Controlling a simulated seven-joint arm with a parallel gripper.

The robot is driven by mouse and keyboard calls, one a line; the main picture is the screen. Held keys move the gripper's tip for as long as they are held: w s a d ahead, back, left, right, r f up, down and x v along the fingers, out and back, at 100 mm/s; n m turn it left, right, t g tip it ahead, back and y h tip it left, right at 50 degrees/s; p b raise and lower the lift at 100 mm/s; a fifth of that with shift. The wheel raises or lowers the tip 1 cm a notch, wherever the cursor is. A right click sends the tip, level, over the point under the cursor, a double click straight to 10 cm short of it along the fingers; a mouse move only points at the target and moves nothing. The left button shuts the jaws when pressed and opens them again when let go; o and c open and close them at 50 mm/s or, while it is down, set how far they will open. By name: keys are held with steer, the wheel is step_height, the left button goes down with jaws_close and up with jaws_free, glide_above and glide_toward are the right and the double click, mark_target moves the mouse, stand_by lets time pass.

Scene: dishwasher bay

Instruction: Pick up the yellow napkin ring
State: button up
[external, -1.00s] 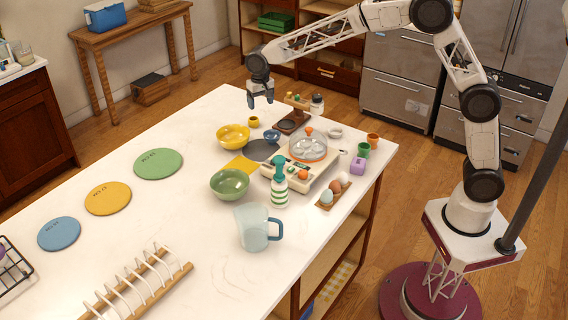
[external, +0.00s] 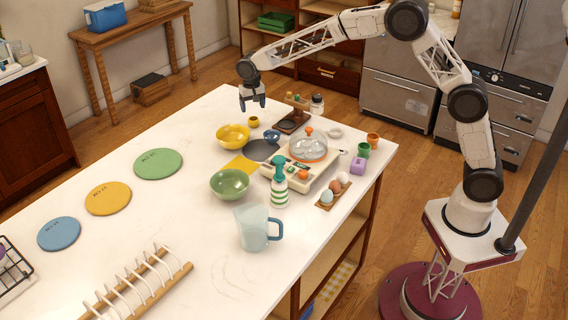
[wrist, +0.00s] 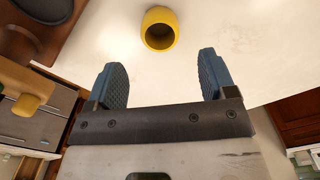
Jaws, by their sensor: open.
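The yellow napkin ring (external: 254,122) stands on the white counter, near its far edge, behind the yellow bowl. In the wrist view the ring (wrist: 159,29) is a small rounded yellow ring with a dark hollow, ahead of the fingertips and roughly centred between them. My gripper (external: 253,104) is above the counter over the ring's area, pointing down. In the wrist view my gripper (wrist: 164,76) has its two blue ridged fingers apart, with nothing between them.
A scale with a glass dome (external: 308,148) stands nearer the front.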

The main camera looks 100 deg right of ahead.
mark_target(253, 118)
steer(key=shift+f, duration=0.85)
steer(key=shift+d+f, duration=0.15)
steer(key=shift+f, duration=2.5)
steer(key=c, duration=1)
steer(key=shift+o, duration=0.2)
steer(key=shift+r, duration=0.1)
steer(key=shift+r, duration=1.65)
steer(key=shift+s+a+r, duration=0.1)
steer(key=shift+s+a, duration=0.1)
steer(key=shift+s, duration=0.05)
steer(key=s+a, duration=0.2)
steer(key=s, duration=0.2)
steer(key=s+a+r, duration=0.1)
steer(key=s+a, duration=0.2)
steer(key=s, duration=0.1)
steer(key=s+a, duration=0.3)
steer(key=s, duration=0.2)
steer(key=shift+r, duration=0.15)
